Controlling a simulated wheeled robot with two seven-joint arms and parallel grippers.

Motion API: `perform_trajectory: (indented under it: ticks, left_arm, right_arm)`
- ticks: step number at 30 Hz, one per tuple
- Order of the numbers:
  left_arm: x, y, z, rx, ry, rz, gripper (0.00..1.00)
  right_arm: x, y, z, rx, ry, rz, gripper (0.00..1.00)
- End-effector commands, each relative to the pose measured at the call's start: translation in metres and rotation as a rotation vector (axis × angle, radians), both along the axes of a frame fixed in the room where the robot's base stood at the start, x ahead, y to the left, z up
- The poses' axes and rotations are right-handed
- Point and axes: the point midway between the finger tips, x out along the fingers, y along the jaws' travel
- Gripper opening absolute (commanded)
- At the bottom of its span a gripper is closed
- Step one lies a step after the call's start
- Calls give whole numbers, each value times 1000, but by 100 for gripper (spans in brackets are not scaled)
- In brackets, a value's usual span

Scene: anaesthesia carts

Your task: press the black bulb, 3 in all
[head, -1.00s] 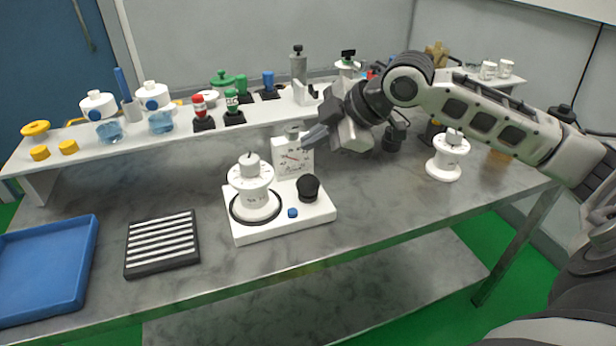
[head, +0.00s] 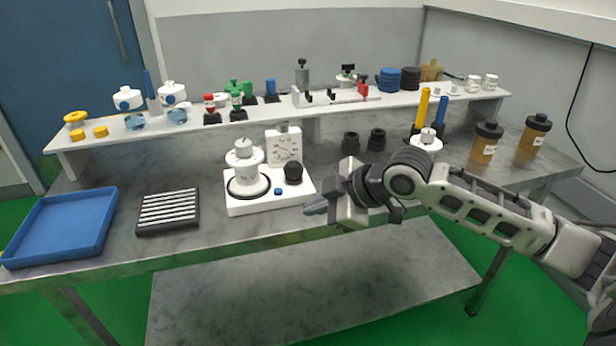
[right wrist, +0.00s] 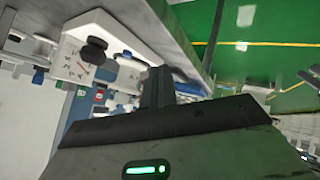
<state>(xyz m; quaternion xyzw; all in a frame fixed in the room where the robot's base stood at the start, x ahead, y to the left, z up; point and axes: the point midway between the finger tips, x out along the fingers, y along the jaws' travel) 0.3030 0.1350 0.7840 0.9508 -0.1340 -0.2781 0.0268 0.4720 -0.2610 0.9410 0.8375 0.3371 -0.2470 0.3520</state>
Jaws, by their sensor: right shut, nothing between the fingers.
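The black bulb (head: 293,173) stands on the right part of a white base (head: 262,201), beside a small blue knob (head: 278,191). A white dial gauge (head: 284,147) rises behind it, and a white vaporizer-like cylinder (head: 244,174) stands in a black ring on the left. My right gripper (head: 312,208) is shut and empty, just in front and right of the base, apart from the bulb. In the right wrist view the bulb (right wrist: 92,54) shows up and left of the shut fingers (right wrist: 157,88). My left gripper is not in view.
A blue tray (head: 62,226) and a black slotted rack (head: 168,212) lie to the left. A white shelf (head: 330,107) with many small parts runs along the back. Two black knobs (head: 351,141), a white dial piece and amber bottles (head: 486,143) stand to the right.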

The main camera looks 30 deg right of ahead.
Motion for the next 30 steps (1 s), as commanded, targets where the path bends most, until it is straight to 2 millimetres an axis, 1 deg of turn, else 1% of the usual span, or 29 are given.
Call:
perform_trajectory:
  ticks: [1,5,8,9,11,12,15,18,21,24,30]
  left_arm:
    - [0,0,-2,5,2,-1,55]
    - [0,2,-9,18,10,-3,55]
    - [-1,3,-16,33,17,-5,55]
    - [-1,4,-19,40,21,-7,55]
    - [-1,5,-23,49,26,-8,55]
    - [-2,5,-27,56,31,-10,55]
    - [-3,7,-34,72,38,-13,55]
    - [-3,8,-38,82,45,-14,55]
    - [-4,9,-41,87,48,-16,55]
    - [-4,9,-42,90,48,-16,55]
    - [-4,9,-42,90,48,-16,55]
  right_arm:
    - [-5,12,-19,42,14,-19,0]
    - [-22,38,-64,145,35,-92,0]
    - [-44,61,-102,245,59,-181,0]
    - [-56,71,-118,288,70,-227,0]
    - [-78,85,-141,353,86,-307,0]
    - [-94,93,-154,392,98,-364,0]
    - [-129,107,-178,462,117,-494,0]
    - [-154,114,-190,497,128,-585,0]
    - [-168,117,-196,510,132,-634,0]
    - [-173,117,-198,513,132,-652,0]
    - [-173,117,-198,512,132,-650,0]
